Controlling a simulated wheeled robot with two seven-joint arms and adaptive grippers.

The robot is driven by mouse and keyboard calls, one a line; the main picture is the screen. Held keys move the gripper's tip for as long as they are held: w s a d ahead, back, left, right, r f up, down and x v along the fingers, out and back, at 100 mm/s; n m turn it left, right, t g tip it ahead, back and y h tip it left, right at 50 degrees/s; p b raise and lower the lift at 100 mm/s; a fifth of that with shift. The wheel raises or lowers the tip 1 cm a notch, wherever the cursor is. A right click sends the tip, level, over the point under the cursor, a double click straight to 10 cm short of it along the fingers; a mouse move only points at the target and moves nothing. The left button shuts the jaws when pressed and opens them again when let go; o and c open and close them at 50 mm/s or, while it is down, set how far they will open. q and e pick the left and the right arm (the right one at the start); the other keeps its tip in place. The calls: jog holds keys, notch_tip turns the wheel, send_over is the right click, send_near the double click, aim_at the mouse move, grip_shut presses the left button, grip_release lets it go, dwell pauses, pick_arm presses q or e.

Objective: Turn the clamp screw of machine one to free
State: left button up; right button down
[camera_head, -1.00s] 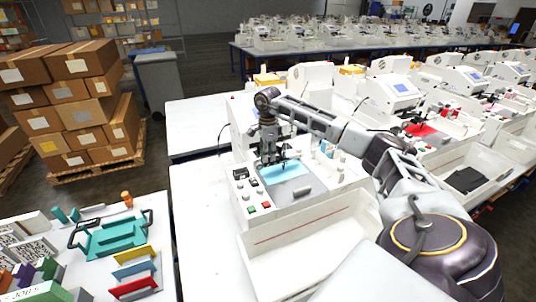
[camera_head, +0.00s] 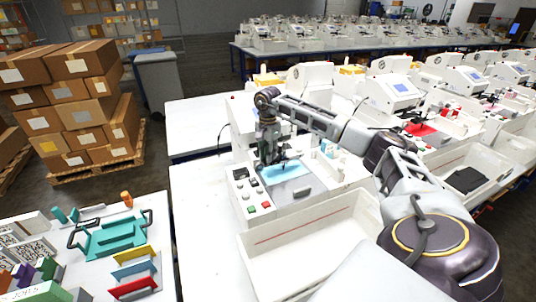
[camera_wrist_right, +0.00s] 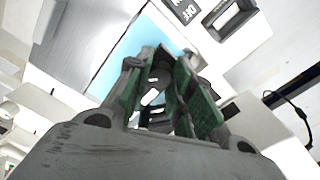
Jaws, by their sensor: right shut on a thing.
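Machine one (camera_head: 318,202) is a white pen plotter on the table in front of me, with a light-blue sheet (camera_head: 281,174) on its bed. The sheet also shows in the right wrist view (camera_wrist_right: 118,62). My right gripper (camera_head: 271,160) points down over the machine, above the back left of the sheet. In the wrist view its green-padded fingers (camera_wrist_right: 165,90) are close together, shut on a small dark part between them. That part sits at the clamp screw's likely place, but the fingers hide most of it, so its turn angle cannot be told. My left gripper is out of view.
A control panel with red and green buttons (camera_head: 259,208) is at the machine's left front, with an open white tray (camera_head: 312,241) before it. A teal tray (camera_head: 110,236) and coloured holders (camera_head: 134,270) lie at the left. Other plotters (camera_head: 398,95) stand at the right.

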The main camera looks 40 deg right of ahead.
dwell(0.4)
jog(key=c, duration=1.2)
grip_release()
jog(key=shift+r, duration=0.15)
notch_tip(320, 180, up, 12)
jog(key=shift+f, duration=0.2)
